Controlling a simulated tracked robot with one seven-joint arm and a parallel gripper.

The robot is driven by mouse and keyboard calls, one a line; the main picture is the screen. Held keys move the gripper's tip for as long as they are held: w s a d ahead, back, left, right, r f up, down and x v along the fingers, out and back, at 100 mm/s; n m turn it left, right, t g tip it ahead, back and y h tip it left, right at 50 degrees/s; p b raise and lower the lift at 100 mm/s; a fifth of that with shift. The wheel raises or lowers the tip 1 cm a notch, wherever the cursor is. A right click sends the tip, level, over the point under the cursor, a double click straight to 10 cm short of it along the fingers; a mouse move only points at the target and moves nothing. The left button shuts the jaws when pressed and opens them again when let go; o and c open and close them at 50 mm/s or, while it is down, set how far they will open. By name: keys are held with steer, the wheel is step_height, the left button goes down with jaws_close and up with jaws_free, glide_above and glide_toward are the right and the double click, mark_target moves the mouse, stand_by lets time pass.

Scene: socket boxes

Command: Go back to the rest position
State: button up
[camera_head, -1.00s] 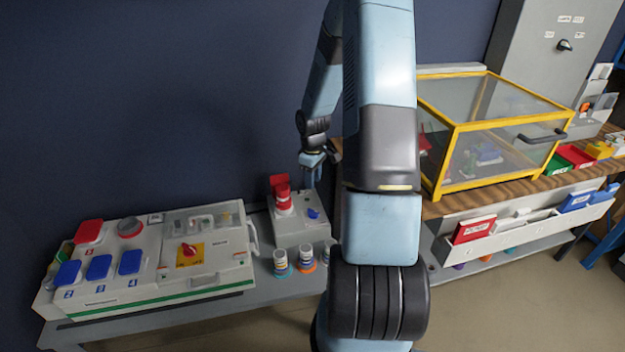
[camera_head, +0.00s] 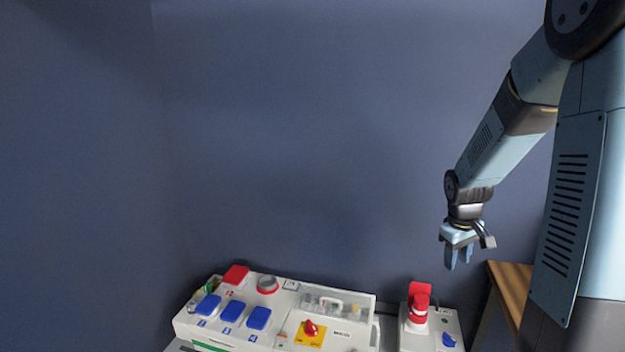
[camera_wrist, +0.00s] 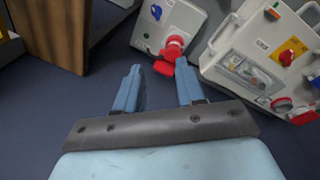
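My gripper (camera_head: 458,257) hangs in the air at the right of the head view, in front of the blue wall and above the level of the socket boxes. In the wrist view its two blue fingers (camera_wrist: 158,88) stand apart with nothing between them. Below it is a small grey box with a red plug (camera_head: 419,304), which also shows in the wrist view (camera_wrist: 172,50). The gripper is clear of this box.
A large socket box (camera_head: 232,338) with blue lids, a red lid and a red switch on a yellow plate (camera_head: 311,329) is at lower left. A wooden table edge (camera_head: 512,290) lies at right. The wall fills the background; the space left of my arm is free.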

steer(key=s+a+r+m+t, duration=0.1)
steer(key=s+a+r, duration=0.35)
steer(key=r, duration=0.25)
steer(key=s+a+r+m+t, duration=0.1)
steer(key=s+a+r, duration=0.2)
steer(key=s+r, duration=0.25)
steer(key=s+a+r+m+t, duration=0.1)
steer(key=s+a+r, duration=0.1)
steer(key=s, duration=0.4)
steer(key=s+a+r+m+t+y, duration=0.1)
steer(key=s+a+r, duration=0.2)
steer(key=s, duration=0.3)
steer(key=shift+s+a+r+y, duration=0.3)
steer(key=shift+r, duration=0.6)
steer(key=shift+o, duration=0.4)
steer(key=shift+a, duration=0.1)
